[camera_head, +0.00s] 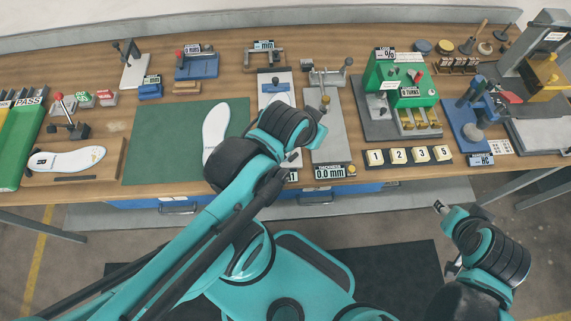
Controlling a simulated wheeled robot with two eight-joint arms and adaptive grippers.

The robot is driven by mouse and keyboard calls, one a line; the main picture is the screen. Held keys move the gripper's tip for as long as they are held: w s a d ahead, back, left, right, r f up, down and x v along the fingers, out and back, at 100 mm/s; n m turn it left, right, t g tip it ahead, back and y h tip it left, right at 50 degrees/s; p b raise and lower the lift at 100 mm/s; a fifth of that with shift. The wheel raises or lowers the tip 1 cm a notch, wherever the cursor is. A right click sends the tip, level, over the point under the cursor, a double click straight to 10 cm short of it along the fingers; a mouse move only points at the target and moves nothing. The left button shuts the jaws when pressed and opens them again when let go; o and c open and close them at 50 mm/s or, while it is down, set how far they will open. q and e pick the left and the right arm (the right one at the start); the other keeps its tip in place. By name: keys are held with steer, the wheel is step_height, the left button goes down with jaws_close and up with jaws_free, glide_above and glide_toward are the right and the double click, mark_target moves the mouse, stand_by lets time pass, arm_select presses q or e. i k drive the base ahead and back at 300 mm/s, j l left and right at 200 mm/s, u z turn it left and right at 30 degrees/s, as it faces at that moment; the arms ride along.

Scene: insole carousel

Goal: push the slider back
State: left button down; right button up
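A long grey fixture (325,150) with a "0.0 mm" display (330,172) stands at the middle of the bench. A metal crosspiece with knobs (328,77) sits at its far end; I cannot tell for sure which part is the slider. A white-topped fixture (275,84) stands just left of it. My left arm reaches over the bench, and its dark ringed wrist covers the near part of the white-topped fixture and the grey fixture's left edge. The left gripper's fingers are hidden behind the wrist. My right gripper (450,207) is off the bench at the lower right, with its fingers unclear.
A white insole (216,132) lies on the green mat (155,148), and another (66,159) lies on a wooden board at left. A green device (398,80) and numbered blocks (408,155) stand right of the grey fixture. The bench is crowded at both sides.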

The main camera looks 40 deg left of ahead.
mark_target(275, 87)
steer(key=k+j+u, duration=0.15)
steer(key=u, duration=0.25)
steer(key=k+j+u, duration=0.15)
steer(key=u, duration=0.3)
